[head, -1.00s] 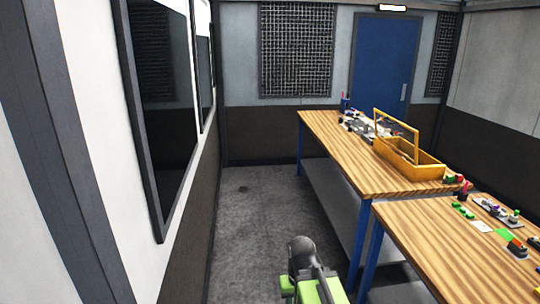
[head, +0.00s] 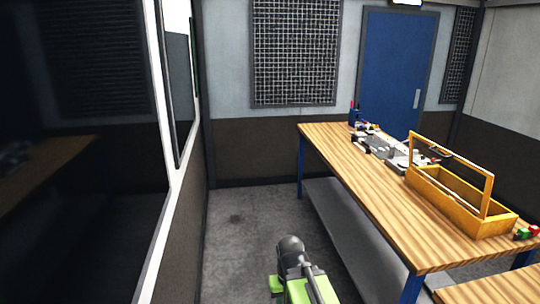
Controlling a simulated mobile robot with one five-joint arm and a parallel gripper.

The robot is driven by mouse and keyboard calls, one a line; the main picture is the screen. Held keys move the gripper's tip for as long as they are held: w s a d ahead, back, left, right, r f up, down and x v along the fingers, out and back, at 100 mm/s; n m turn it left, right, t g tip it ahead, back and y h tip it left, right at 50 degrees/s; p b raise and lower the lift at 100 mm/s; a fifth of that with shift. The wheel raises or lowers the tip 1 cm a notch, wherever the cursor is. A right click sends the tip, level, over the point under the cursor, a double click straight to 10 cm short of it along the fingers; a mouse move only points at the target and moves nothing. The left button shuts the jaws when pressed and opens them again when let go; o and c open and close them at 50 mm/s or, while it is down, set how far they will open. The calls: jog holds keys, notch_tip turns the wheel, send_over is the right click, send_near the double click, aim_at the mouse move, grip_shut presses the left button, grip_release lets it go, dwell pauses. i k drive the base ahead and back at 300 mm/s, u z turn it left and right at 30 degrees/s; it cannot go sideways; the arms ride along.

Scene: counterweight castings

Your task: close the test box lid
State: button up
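A yellow-orange box (head: 447,206) stands on the wooden workbench on the right, well ahead of me. A yellow frame (head: 455,149), which looks like its lid, stands raised above it, nearly upright. I can see through the frame's middle. The box is open on top, and its hinge is too small to make out. Part of my green and black arm shows at the bottom, short of the bench and far from the box. My gripper's fingers are not visible.
The wooden bench (head: 345,165) has blue legs and a grey lower shelf (head: 335,215). Small parts and a grey tray (head: 385,146) lie beyond the box. A second bench (head: 490,286) is nearer. Grey floor (head: 240,225) is clear between the bench and the left wall with its dark window (head: 100,190).

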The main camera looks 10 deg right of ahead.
aim_at(482, 214)
jog(key=z, duration=0.05)
jog(key=i, duration=0.5)
jog(key=z, duration=1.6)
jog(key=i, duration=0.55)
jog(key=z, duration=0.15)
jog(key=k, duration=0.6)
jog(key=u, duration=1.05)
jog(key=i, duration=1.55)
jog(key=u, duration=0.2)
